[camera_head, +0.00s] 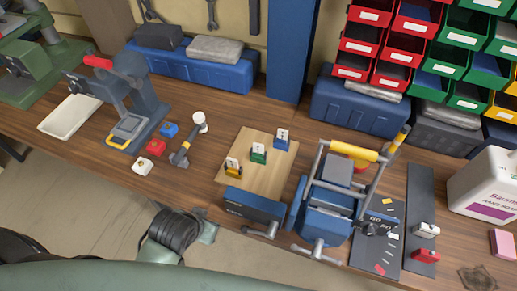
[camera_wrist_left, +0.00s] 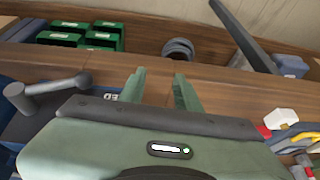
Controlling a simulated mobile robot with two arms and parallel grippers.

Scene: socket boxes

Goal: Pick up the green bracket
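The green bracket (camera_head: 258,154) stands on a wooden board (camera_head: 262,183) in the middle of the bench in the head view, with a white tag on top. A yellow bracket (camera_head: 233,169) and a blue bracket (camera_head: 281,141), also tagged, stand on the same board on either side of it. In the left wrist view my left gripper (camera_wrist_left: 158,90) is open, with two green fingers apart and nothing between them. The green bracket does not show in that view. A black and green part low in the head view cannot be made out clearly. My right gripper is not in view.
A blue vise (camera_head: 252,205) with grey handles sits in front of the board. A blue device with a yellow bar (camera_head: 352,150) stands right of it.

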